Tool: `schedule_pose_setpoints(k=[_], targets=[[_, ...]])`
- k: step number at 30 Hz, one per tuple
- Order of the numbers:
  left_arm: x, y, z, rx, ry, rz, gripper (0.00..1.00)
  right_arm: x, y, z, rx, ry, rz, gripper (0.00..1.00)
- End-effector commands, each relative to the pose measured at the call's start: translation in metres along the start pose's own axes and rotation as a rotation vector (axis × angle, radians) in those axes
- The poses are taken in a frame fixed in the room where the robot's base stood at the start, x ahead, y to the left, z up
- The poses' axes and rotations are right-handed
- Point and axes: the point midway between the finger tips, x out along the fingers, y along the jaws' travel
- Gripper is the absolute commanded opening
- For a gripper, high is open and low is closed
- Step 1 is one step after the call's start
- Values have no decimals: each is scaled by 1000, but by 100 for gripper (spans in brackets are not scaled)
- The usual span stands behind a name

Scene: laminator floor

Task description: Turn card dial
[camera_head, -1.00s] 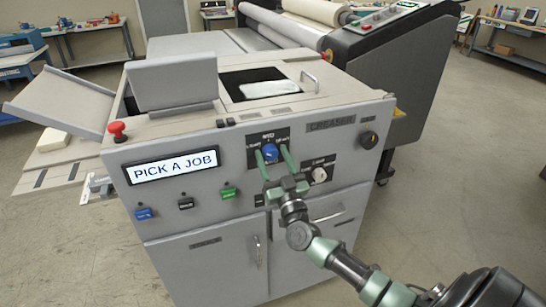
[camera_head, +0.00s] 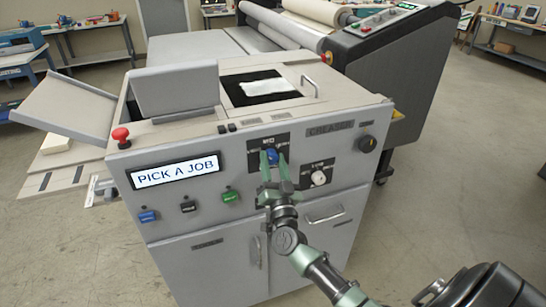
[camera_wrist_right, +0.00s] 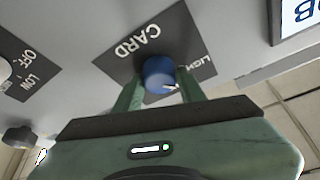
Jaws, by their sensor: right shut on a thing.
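The blue card dial (camera_head: 271,156) sits on a dark label plate on the front of the grey creaser machine (camera_head: 330,110). It also shows in the right wrist view (camera_wrist_right: 159,74), with "CARD" printed on one side of the plate and a partly hidden "LIGHT" on the other. My right gripper (camera_head: 273,158) is at the dial, its two green fingers shut on either side of it. The fingers show in the right wrist view (camera_wrist_right: 158,90) too. The dial's pointer mark is hard to read. My left gripper is not in view.
A white dial (camera_head: 319,178) on another dark plate sits to the lower right. A screen (camera_head: 173,168) reads "PICK A JOB". Blue, black and green buttons lie below it, and a red stop button (camera_head: 120,134) is at the left corner. A black knob (camera_head: 368,143) is at right.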

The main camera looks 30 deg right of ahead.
Motion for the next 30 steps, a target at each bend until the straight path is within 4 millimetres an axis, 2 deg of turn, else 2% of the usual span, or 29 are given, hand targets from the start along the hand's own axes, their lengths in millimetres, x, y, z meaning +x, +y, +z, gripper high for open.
schedule_pose_setpoints(k=[1,15,30], targets=[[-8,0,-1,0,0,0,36,1,-2,-2,47,-3,22,0],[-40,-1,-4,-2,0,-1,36,0,-2,-2,417,-2,175,0],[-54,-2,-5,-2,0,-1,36,0,-1,0,587,-2,244,0]])
